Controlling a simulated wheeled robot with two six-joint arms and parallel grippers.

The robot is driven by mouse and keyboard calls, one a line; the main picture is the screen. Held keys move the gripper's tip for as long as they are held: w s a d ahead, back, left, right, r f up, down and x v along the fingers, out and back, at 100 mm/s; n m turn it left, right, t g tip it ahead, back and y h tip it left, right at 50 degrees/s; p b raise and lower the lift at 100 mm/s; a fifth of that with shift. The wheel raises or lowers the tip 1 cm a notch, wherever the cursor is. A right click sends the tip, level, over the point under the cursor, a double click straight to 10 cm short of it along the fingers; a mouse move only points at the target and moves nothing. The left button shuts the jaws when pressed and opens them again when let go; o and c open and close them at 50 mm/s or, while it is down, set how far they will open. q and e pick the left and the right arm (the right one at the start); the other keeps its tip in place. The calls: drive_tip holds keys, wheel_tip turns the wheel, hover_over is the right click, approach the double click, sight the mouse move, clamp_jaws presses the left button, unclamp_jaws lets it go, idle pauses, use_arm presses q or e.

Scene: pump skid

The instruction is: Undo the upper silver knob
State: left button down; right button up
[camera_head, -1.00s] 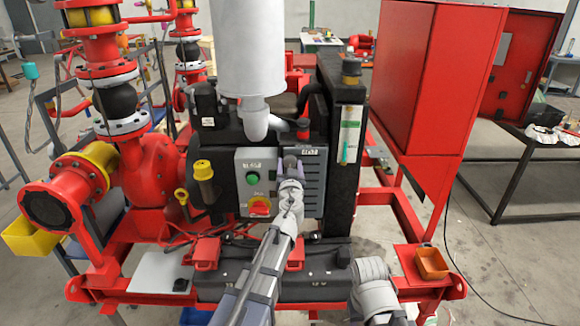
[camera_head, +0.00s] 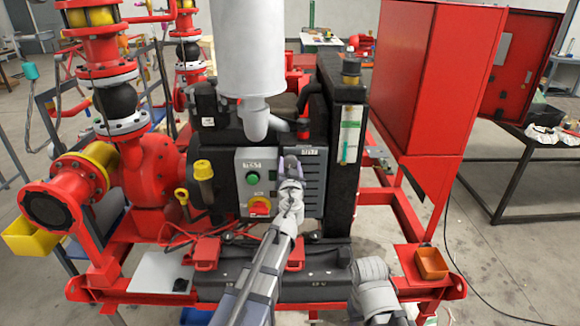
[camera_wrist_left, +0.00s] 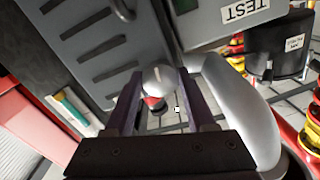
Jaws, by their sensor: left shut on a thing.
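A silver knob (camera_wrist_left: 160,77) with a rounded, shiny face shows in the left wrist view between the two dark fingers of my left gripper (camera_wrist_left: 162,88). The fingers are shut on the knob. In the head view my left gripper (camera_head: 290,164) is at the front of the dark engine housing, right of the grey control panel (camera_head: 243,165), and it hides the knob there. A lower silver knob cannot be made out.
The panel has a green button (camera_head: 252,179) and a red-and-yellow switch (camera_head: 259,207) close left of my left arm. A vented cover (camera_wrist_left: 97,45) lies beside the knob. A tall red cabinet (camera_head: 425,80) stands to the right, and an orange bin (camera_head: 432,264) sits front right.

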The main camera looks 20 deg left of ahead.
use_arm(q)
drive_tip(key=m, duration=1)
drive_tip(key=shift+r, duration=0.1)
drive_tip(key=m, duration=0.4)
drive_tip(key=shift+m, duration=0.3)
drive_tip(key=m, duration=0.4)
drive_tip(key=shift+r, duration=0.1)
drive_tip(key=m, duration=0.6)
drive_tip(key=shift+m, duration=0.4)
drive_tip(key=m, duration=0.6)
drive_tip(key=shift+m, duration=0.5)
drive_tip(key=shift+c, duration=1.1)
unclamp_jaws()
